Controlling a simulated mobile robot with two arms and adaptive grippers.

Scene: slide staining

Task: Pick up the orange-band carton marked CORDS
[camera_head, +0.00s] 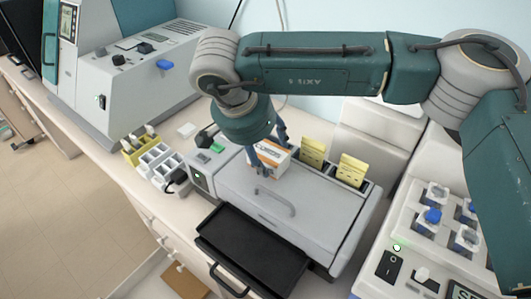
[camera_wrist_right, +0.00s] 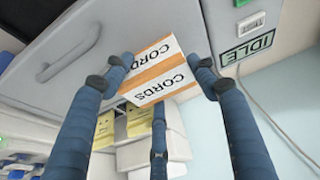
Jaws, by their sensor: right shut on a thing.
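The orange-band carton marked CORDS (camera_head: 272,154) is white with orange bands. In the head view it is at the top of the grey machine, left of the yellow cards. It also shows in the right wrist view (camera_wrist_right: 160,76), with CORDS readable on two faces. My right gripper (camera_head: 264,158) comes down from above and is shut on the carton, with blue fingers on either side of it. In the right wrist view the fingers (camera_wrist_right: 160,75) flank the carton and one more finger is below it. I cannot tell whether the carton still touches the machine. My left gripper is not in view.
The grey machine (camera_head: 310,215) has a handle on its lid and a black tray (camera_head: 250,250) in front. Yellow cards (camera_head: 352,170) stand in slots behind. A white rack (camera_head: 160,162) is at left. A machine with switches and knobs (camera_head: 412,272) is at right.

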